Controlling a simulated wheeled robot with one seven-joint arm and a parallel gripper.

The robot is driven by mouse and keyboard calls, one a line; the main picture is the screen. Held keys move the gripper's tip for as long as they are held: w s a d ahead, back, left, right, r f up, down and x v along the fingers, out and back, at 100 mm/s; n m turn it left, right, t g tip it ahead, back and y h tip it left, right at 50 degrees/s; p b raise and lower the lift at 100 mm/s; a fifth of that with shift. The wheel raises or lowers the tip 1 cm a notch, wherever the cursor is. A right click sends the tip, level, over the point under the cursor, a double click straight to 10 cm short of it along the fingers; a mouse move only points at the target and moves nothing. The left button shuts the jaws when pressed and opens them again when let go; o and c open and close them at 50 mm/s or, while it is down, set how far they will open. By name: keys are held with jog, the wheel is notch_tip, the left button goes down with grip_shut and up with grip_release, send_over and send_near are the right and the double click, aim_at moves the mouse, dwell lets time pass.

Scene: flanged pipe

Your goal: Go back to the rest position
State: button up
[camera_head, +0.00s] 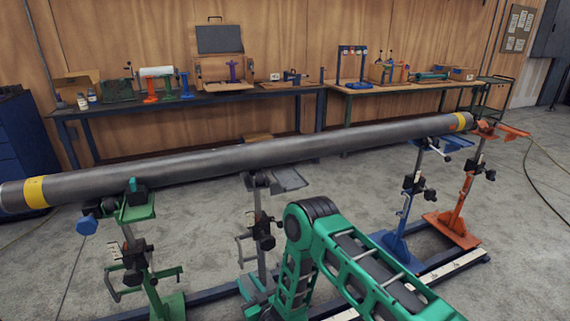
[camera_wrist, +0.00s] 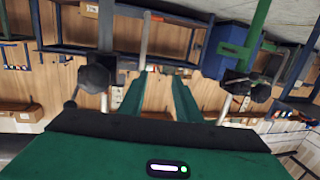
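My gripper (camera_wrist: 164,76) shows in the wrist view with two green fingers apart. It is open, with only the wood-panelled background visible between the fingertips. In the head view my green arm is bent in the lower middle, in front of the pipe stands, and its gripper cannot be made out. The long grey flanged pipe (camera_head: 240,160) lies across the head view, rising to the right, with a yellow band near each end. It rests on several stands: a green stand (camera_head: 137,250) at left, a grey one (camera_head: 259,225), a blue one (camera_head: 408,200) and an orange one (camera_head: 462,200).
A dark rail (camera_head: 440,262) runs along the floor under the stands. Behind the pipe are a blue-framed bench (camera_head: 190,97) and a wooden-topped bench (camera_head: 400,87) with tools. A blue cabinet (camera_head: 22,140) stands at left. Concrete floor is clear at lower left and right.

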jog(key=w+d+r+m+g+h, duration=0.1)
jog(key=w+d+r+h, duration=0.1)
jog(key=w+d+r, duration=0.5)
jog(key=w+d+r+g+h, duration=0.2)
jog(key=w+d+r, duration=0.3)
jog(key=d+r, duration=0.3)
jog(key=s+d+r+m+g+h, duration=0.1)
jog(key=s+d+r+m+h, duration=0.15)
jog(key=d+r, duration=0.6)
jog(key=s+d+r+m+g+h, duration=0.1)
jog(key=s+d+r+g+h, duration=0.15)
jog(key=d, duration=1.15)
jog(key=s+d+r+m+g+h, duration=0.1)
jog(key=s+d+r+m+g, duration=0.1)
jog(key=s+d+r, duration=0.5)
jog(key=s+d+r+m+g+h, duration=0.1)
jog(key=s+d+r+m, duration=0.15)
jog(key=s+d, duration=0.85)
jog(key=s+r+m+g+y, duration=0.1)
jog(key=s+r+m+g, duration=0.1)
jog(key=s, duration=1.2)
jog(key=s+r+m+g+y, duration=0.1)
jog(key=s+r+m+g, duration=0.1)
jog(key=s, duration=1.3)
jog(key=shift+a+r+g, duration=0.25)
jog(key=shift+a+g, duration=0.1)
jog(key=shift+a, duration=0.1)
